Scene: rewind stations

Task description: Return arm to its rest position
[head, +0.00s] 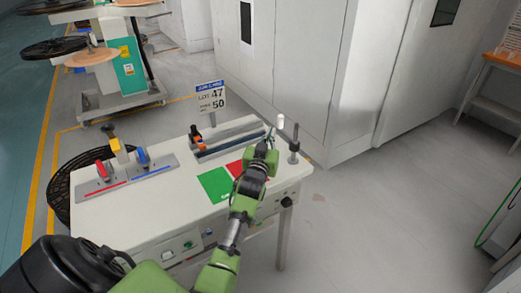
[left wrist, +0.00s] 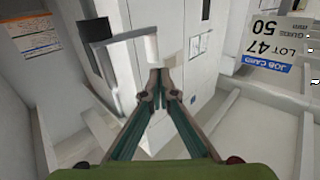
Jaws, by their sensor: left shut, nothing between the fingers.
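My left arm (head: 235,230) reaches from the lower left across the front of the white workbench (head: 150,213). Its green left gripper (head: 270,137) is over the bench's right part, near the red mat. In the left wrist view the two fingers (left wrist: 158,75) meet at their tips, shut with nothing between them. A white cylindrical piece (head: 281,121) shows just past the gripper; it also appears beyond the fingertips in the left wrist view (left wrist: 151,47). I cannot tell whether the fingers touch it. My right gripper is not in view.
A green mat (head: 215,185) and a partly hidden red mat (head: 236,168) lie on the bench. A dark post (head: 294,145) stands at its right edge. A job card (head: 211,97) stands behind. Red and blue clamps sit left.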

